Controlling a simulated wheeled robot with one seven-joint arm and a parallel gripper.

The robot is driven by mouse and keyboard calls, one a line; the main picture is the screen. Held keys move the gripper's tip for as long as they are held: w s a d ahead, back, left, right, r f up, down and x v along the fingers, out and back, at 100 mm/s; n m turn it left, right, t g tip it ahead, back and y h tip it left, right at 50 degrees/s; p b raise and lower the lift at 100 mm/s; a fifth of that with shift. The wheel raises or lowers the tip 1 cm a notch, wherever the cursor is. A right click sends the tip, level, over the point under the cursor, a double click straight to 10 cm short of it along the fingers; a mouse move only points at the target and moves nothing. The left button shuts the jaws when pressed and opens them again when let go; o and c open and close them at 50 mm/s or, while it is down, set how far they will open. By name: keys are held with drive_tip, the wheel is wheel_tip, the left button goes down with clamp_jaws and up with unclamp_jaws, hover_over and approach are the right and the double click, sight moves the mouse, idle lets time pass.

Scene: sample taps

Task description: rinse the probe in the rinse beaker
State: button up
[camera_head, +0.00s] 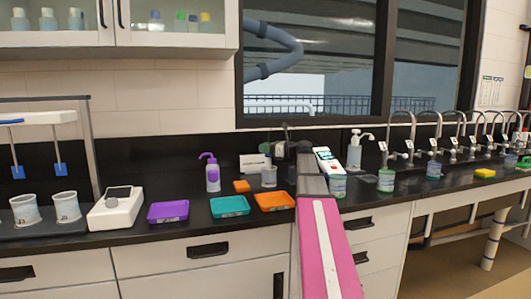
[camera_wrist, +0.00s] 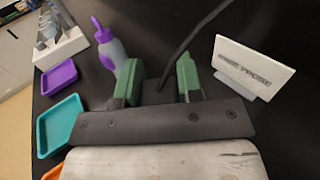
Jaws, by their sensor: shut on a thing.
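My gripper (camera_head: 283,148) is over the back of the counter, partly hidden by my arm. In the wrist view, its green fingers (camera_wrist: 157,82) are shut on a dark probe (camera_wrist: 153,90), whose black cable rises to the upper right. The probe's lower end is hidden. A clear beaker (camera_head: 269,177) stands on the counter just below my gripper in the head view; it is not visible in the wrist view. A white card (camera_head: 255,163) stands behind it; in the wrist view the card (camera_wrist: 252,65) appears to read "RINSE PROBE". I cannot tell whether the probe tip is inside the beaker.
A purple-capped wash bottle (camera_head: 212,172) stands left of the beaker. Purple (camera_head: 168,212), teal (camera_head: 230,206) and orange (camera_head: 274,201) trays lie in front. A white meter (camera_head: 117,208) sits left. Jars (camera_head: 386,180) and several taps (camera_head: 402,135) line the right.

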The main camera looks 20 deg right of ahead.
wheel_tip(320, 180, up, 8)
idle(0.9)
idle(0.5)
